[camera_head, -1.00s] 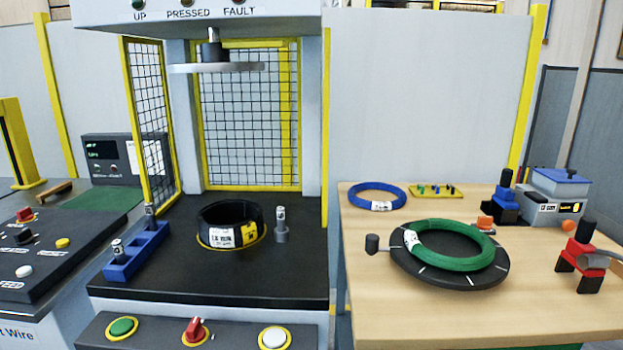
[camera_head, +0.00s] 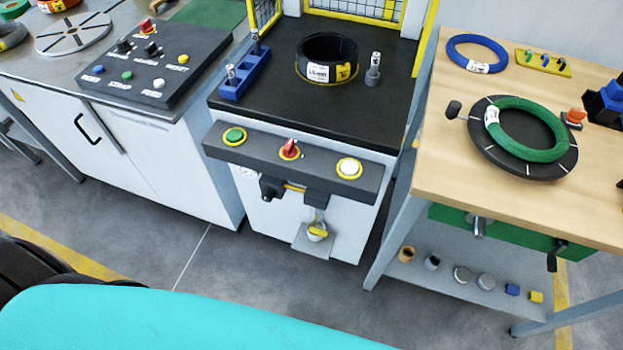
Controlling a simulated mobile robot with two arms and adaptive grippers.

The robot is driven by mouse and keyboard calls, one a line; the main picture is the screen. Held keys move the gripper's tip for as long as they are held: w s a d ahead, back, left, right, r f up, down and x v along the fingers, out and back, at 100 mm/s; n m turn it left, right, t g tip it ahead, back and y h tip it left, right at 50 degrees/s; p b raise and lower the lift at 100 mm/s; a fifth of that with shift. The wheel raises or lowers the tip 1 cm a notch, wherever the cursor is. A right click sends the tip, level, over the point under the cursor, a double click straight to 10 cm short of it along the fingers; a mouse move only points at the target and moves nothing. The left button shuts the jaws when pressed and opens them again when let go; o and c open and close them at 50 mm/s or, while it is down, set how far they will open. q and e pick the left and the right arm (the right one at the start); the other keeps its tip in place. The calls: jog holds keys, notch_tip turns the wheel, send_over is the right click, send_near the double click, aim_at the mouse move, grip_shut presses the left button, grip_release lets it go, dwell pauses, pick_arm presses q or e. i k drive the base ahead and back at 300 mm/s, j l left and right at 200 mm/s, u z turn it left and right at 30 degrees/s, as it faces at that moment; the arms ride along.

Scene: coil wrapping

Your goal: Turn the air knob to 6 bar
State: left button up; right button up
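Air fittings hang under the front panel (camera_head: 232,158) of the press. They include a small round white gauge (camera_head: 248,172), dark blocks (camera_head: 271,188) joined by a yellowish pipe, and a lower cup-shaped piece with a yellow band (camera_head: 317,231). Which of these is the air knob I cannot tell. The gauge is too small to read. On the panel are a green button (camera_head: 234,135), a red selector knob (camera_head: 289,148) and a white button (camera_head: 349,167). Neither of my grippers is in view.
A black coil (camera_head: 326,60) and blue holder (camera_head: 245,77) sit on the press table. A control desk (camera_head: 190,52) stands left. On the right a wooden bench (camera_head: 440,165) bears a green coil (camera_head: 540,152). Grey floor (camera_head: 215,270) is open before the press.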

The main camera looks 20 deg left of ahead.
aim_at(267, 195)
jog(key=k+u, duration=0.1)
jog(key=u, duration=0.85)
jog(key=k+j, duration=0.1)
